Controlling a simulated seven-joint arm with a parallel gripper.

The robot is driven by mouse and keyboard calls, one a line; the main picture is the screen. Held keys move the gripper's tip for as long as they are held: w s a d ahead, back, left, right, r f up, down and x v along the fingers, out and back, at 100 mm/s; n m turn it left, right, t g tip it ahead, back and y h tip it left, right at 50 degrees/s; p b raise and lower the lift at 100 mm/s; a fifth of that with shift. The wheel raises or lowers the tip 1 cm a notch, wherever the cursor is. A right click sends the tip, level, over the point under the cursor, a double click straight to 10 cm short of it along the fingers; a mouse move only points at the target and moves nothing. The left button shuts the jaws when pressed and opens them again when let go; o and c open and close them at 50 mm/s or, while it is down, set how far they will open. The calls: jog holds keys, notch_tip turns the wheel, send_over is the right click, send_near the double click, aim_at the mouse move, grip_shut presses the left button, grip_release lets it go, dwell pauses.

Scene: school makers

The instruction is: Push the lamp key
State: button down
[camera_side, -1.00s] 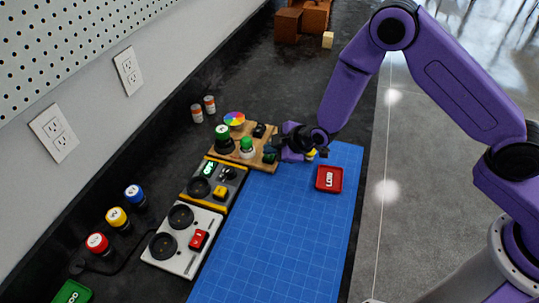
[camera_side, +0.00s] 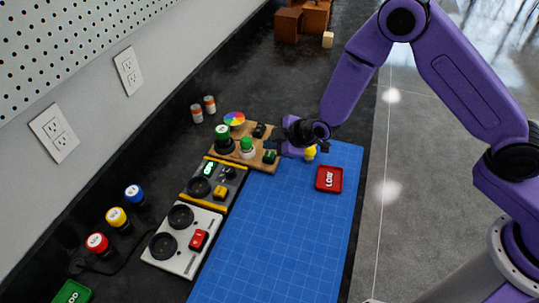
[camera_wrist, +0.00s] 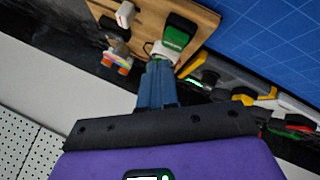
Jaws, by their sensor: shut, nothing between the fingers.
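A small green key (camera_side: 269,157) in a dark frame sits at the mat-side edge of the wooden board (camera_side: 262,166). It appears to be the lamp key; its label is too small to read. It also shows in the wrist view (camera_wrist: 178,35), just beyond the fingertips. A green dome lamp (camera_side: 247,145) on a white base stands beside it. My gripper (camera_side: 273,145) is over the board's right end, close above the key and seemingly apart from it. Its blue fingers (camera_wrist: 158,72) are shut and empty, hiding part of the lamp in the wrist view.
A green button (camera_side: 222,132), a color wheel (camera_side: 234,118) and a black switch (camera_side: 259,130) share the board. A grey panel (camera_side: 230,186) and white panel (camera_side: 181,258) lie nearer. A red LOW tray (camera_side: 329,179) sits on the mostly clear blue mat (camera_side: 270,240).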

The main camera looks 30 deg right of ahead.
aim_at(272, 156)
jog(key=shift+r, duration=0.1)
notch_tip(272, 156, up, 6)
jog(key=shift+f, duration=0.1)
dwell(0.6)
dwell(0.3)
jog(key=s+d+r+g, duration=0.3)
jog(key=s+r, duration=0.1)
jog(key=s, duration=0.6)
jog(key=s+d+r+g, duration=0.2)
jog(key=s+d+r, duration=0.15)
jog(key=s, duration=0.65)
jog(key=s+d+r+m+g+h, duration=0.1)
jog(key=s+d+r+h, duration=0.1)
jog(key=s+d, duration=0.5)
jog(key=s+d+r+g+h, duration=0.1)
jog(key=s+d+r+g, duration=0.1)
jog(key=s+d, duration=0.5)
jog(key=s+r, duration=0.1)
jog(key=s, duration=0.2)
jog(key=shift+d+m+h, duration=0.2)
jog(key=shift+m+h, duration=0.2)
